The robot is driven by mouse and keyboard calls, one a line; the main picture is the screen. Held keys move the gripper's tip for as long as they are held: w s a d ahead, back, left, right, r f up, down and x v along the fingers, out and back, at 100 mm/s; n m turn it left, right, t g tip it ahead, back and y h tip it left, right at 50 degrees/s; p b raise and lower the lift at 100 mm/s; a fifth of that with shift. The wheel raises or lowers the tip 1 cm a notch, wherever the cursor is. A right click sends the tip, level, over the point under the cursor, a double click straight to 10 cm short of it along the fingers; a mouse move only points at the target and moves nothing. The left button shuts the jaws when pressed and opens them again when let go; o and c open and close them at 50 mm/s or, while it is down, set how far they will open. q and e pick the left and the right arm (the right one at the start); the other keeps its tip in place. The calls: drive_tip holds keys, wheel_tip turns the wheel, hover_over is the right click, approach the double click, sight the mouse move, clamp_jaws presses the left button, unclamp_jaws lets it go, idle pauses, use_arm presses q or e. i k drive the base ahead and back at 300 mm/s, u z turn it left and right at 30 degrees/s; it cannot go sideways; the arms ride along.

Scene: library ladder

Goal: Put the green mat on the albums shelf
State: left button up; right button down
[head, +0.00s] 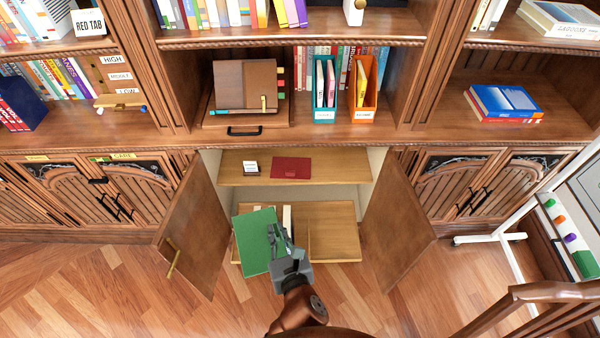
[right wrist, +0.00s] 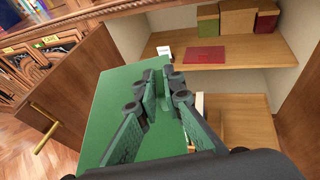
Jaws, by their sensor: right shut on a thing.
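The green mat (head: 252,243) is a flat green sheet in front of the open cupboard, tilted in the air. My right gripper (head: 281,240) is shut on the mat's right part; the right wrist view shows its fingers (right wrist: 157,95) on the green mat (right wrist: 112,98). Inside the cupboard is a pale wooden upper shelf (head: 340,170) with a small white label card (head: 251,168) and a flat dark red item (head: 290,168) on it. The card's words are too small to read, so I cannot tell which shelf is for albums. My left gripper is not in view.
The left door (head: 195,225) and right door (head: 398,210) stand open on both sides of the cupboard. A lower wooden board (head: 336,232) sits below, partly hidden by the mat.

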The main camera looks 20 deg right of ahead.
sight(344, 166)
drive_tip(key=z, duration=0.4)
drive_tip(key=i, duration=0.95)
drive_tip(key=u, duration=0.3)
